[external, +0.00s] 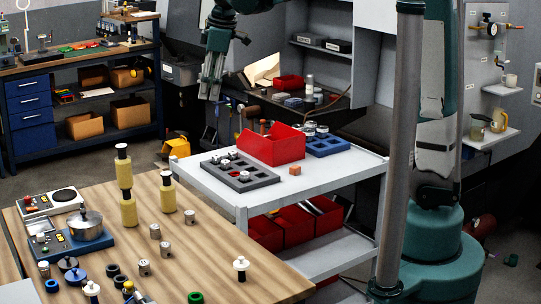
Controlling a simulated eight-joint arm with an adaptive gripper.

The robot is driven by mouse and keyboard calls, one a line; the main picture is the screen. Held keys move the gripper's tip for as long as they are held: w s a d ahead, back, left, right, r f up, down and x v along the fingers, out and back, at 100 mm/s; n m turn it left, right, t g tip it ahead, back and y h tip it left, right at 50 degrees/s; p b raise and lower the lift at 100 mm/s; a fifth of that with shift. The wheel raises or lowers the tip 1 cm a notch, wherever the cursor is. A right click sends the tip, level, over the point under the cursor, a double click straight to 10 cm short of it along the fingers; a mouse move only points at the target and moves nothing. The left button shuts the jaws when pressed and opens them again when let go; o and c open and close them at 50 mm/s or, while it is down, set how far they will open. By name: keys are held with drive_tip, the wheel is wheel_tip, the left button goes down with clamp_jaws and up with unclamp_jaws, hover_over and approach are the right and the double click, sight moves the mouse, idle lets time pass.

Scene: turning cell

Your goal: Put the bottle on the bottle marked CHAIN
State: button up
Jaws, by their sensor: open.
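Any lettering on the bottles is too small to read, so I cannot tell which is marked CHAIN. My gripper (208,97) hangs pointing down at the upper middle of the picture, up and to the right of the bottles and apart from them. It is open and nothing shows between its fingers.
The wooden table (215,262) also holds a pot (86,225), scales, small metal cylinders and black rings. A white cart (340,165) beside it carries a grey tray (262,183), a red bin (275,146) and a blue tray (325,147). The table's right part is fairly clear.

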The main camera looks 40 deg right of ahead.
drive_tip(key=s+d+f+m+t, duration=0.2)
drive_tip(key=s+d+f+m, duration=0.2)
drive_tip(key=s+d, duration=0.8)
drive_tip(key=s+d+f+m+t+h, duration=0.1)
drive_tip(key=s+d+f+m+t, duration=0.1)
drive_tip(key=s+d+f+m, duration=0.2)
drive_tip(key=s+d+m, duration=0.2)
drive_tip(key=s+d, duration=0.2)
drive_tip(key=s, duration=0.2)
drive_tip(key=s+d+m, duration=0.1)
drive_tip(key=s+d, duration=0.2)
drive_tip(key=s, duration=0.4)
drive_tip(key=shift+s+d+f+m+t, duration=0.15)
drive_tip(key=shift+d+m+t, duration=0.15)
drive_tip(key=shift+d+m, duration=0.1)
